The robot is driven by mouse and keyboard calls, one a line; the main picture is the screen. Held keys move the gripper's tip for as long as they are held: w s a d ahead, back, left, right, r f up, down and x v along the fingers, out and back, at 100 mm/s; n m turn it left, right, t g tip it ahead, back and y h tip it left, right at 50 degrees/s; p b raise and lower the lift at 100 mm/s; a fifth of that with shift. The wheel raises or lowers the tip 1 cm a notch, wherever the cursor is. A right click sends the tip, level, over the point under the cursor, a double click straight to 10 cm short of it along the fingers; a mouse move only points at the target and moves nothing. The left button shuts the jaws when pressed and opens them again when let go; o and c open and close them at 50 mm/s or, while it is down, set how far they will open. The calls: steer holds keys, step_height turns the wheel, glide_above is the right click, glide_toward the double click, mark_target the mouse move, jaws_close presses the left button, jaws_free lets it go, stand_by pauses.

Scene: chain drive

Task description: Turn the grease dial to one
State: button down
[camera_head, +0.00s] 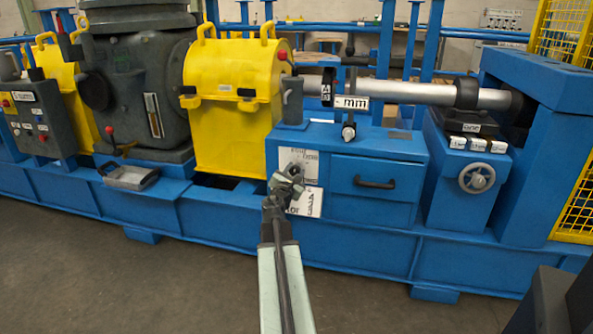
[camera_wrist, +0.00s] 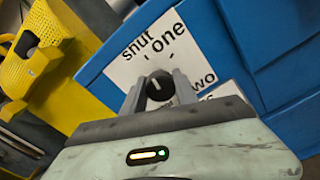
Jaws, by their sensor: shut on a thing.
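The grease dial (camera_wrist: 159,86) is a round black knob with a short white pointer line, on a white label plate (camera_wrist: 126,68) printed "shut", "one" and, partly hidden, "two". The pointer line is small and seems to lean up and left, toward the "shut" side; its exact setting is hard to tell. My gripper (camera_wrist: 160,90) has one grey finger on each side of the knob and is shut on it. In the head view my gripper (camera_head: 287,178) reaches the blue cabinet's front at the label plate (camera_head: 298,160) and hides the dial.
A blue cabinet (camera_head: 345,200) has a drawer with a dark handle (camera_head: 374,183) right of the dial. A yellow guard (camera_head: 233,125) stands to the left. A handwheel (camera_head: 477,178) is farther right. The floor in front is clear.

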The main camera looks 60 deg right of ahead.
steer(key=m, duration=0.6)
steer(key=shift+w+a, duration=0.2)
steer(key=shift+w, duration=0.05)
steer(key=m, duration=0.5)
steer(key=shift+m, duration=0.4)
steer(key=c, duration=0.9)
jaws_free()
steer(key=shift+c, duration=0.2)
steer(key=shift+s+d, duration=0.1)
steer(key=shift+s, duration=0.05)
